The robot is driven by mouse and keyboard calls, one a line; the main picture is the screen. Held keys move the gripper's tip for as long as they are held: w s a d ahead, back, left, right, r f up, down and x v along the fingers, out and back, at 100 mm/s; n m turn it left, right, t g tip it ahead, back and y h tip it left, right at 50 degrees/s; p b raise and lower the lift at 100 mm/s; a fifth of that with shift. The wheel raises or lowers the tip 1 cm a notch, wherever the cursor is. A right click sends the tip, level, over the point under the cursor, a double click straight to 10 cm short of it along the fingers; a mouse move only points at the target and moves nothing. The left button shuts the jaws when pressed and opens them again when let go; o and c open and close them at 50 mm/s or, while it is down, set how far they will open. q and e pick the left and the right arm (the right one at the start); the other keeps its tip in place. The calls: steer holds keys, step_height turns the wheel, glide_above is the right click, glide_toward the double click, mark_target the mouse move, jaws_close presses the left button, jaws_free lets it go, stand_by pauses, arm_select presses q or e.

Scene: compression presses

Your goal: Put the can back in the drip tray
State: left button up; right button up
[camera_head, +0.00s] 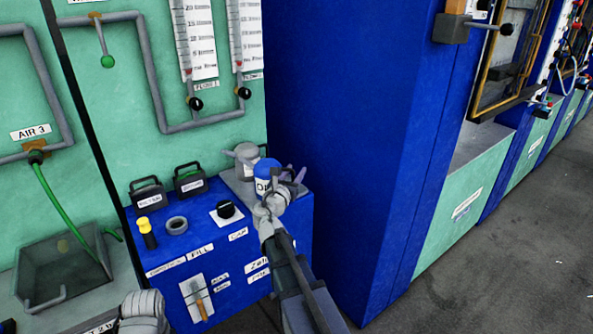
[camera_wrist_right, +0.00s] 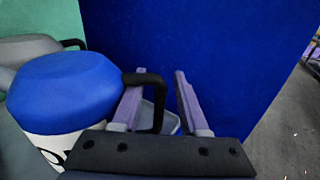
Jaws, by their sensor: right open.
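A blue-topped can (camera_head: 267,177) with a white label stands at the right end of the blue cabinet top. In the right wrist view the can (camera_wrist_right: 65,88) fills the left side, and its black handle (camera_wrist_right: 157,100) reaches right. My right gripper (camera_head: 291,176) is open at the can's right side. In the wrist view its purple fingers (camera_wrist_right: 160,98) are apart, with the handle's outer bar between them and overlapping the left finger. I cannot tell whether they touch. A grey tray-like surface (camera_head: 233,186) shows at the can; its far part is hidden. My left gripper's fingers do not show.
A grey can (camera_head: 246,158) stands right behind. Two black-handled boxes (camera_head: 190,179), a tape-like ring (camera_head: 177,225), a black knob (camera_head: 226,209) and a yellow-topped bottle (camera_head: 146,231) crowd the cabinet top. A tall blue wall (camera_head: 345,110) rises close to the right.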

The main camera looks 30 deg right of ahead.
steer(key=v, duration=1)
steer(key=shift+s+a, duration=0.2)
steer(key=s+a+f+m+g+y, duration=0.3)
steer(key=a+f+m, duration=0.3)
steer(key=f+m, duration=0.1)
steer(key=s+a+f+m+g+y, duration=0.3)
steer(key=a+f+m, duration=0.3)
steer(key=f+m, duration=0.1)
steer(key=s+a+f+m+g+y, duration=0.2)
steer(key=s+a, duration=0.4)
steer(key=a, duration=0.3)
steer(key=s+a+f+m+g+y, duration=0.3)
steer(key=s+a+f+m+y, duration=0.1)
steer(key=s+a, duration=0.3)
steer(key=shift+a+f+m+g+y, duration=0.3)
steer(key=shift+a+f+m+y, duration=0.1)
steer(key=shift+a+f+m, duration=0.55)
